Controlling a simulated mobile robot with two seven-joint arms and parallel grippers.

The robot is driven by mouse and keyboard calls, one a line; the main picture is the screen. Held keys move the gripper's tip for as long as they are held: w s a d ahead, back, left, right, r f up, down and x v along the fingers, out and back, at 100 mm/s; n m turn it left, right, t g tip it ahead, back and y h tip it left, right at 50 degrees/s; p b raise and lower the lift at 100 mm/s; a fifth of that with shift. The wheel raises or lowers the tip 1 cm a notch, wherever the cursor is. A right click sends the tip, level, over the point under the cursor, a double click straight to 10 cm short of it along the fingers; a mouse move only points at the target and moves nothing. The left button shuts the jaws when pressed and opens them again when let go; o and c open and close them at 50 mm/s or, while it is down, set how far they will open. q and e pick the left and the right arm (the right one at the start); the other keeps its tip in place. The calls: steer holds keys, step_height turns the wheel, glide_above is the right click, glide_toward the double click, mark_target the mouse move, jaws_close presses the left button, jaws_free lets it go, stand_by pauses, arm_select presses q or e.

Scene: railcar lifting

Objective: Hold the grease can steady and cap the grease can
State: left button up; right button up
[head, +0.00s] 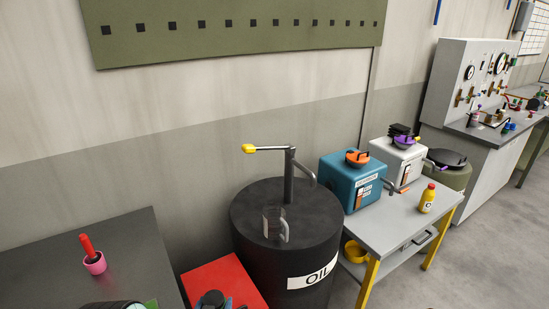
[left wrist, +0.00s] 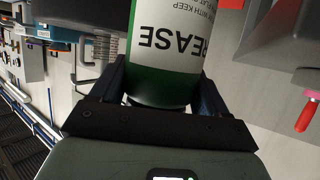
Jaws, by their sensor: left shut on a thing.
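The grease can (left wrist: 163,75) is green with a white label that reads upside down in the left wrist view. My left gripper (left wrist: 160,88) is shut on it, with a dark blue finger on either side of its body. The can's far end runs out of that view, so I cannot see its opening. In the head view a dark round shape (head: 112,305) is cut off by the bottom edge; I cannot tell whether it is the can or my gripper. I cannot make out the cap.
A grey table (head: 120,250) holds a pink pot (head: 95,264) with a red-handled tool. A red surface (head: 235,277) bears a dark blue-grey object (head: 212,299). A black oil drum (head: 250,225) with a pump stands beside it. A bench (head: 395,234) holds boxes and a yellow bottle (head: 427,198).

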stand_by(0.4)
arm_select(q)
steer(key=s+d+f+m+g+h, duration=0.1)
steer(key=d+m+h, duration=0.3)
steer(key=d, duration=0.2)
steer(key=d+m+g+h, duration=0.2)
steer(key=d+m+h, duration=0.2)
steer(key=d, duration=0.3)
steer(key=shift+s+d+f+h, duration=0.25)
steer(key=shift+s+f+h, duration=0.15)
